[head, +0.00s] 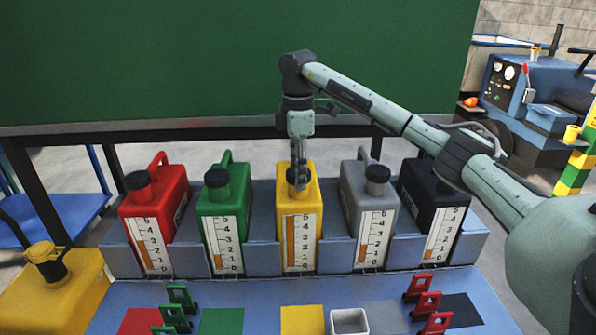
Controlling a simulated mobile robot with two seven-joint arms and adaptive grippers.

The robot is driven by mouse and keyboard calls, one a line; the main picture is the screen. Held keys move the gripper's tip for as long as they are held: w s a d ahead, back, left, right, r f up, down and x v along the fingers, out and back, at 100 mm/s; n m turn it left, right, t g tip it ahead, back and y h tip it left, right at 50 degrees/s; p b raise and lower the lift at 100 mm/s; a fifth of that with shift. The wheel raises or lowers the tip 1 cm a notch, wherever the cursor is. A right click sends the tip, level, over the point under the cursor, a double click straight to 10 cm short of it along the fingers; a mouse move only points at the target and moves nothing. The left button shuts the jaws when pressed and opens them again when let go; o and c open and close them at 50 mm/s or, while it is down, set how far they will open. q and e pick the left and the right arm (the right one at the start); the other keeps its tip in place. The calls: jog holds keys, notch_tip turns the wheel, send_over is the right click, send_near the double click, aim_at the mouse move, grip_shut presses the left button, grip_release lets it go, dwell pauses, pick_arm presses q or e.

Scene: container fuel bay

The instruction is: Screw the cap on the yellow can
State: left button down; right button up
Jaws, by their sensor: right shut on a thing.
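The yellow can (299,218) stands upright in the middle of a row of cans, with a white level scale on its front. A black cap (298,180) is at its mouth. My right gripper (298,172) points down from above and is shut on the cap. I cannot tell how far the cap is threaded. The gripper partly covers the cap and the can's top. My left gripper is not in view.
Red (155,215) and green (223,210) cans stand to the left, grey (369,210) and black (434,215) ones to the right, all close together in a grey-blue rack (258,258). In front are coloured squares, small red and green stands and a white open box (349,322).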

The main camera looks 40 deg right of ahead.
jog(key=m, duration=0.4)
jog(key=o, duration=1)
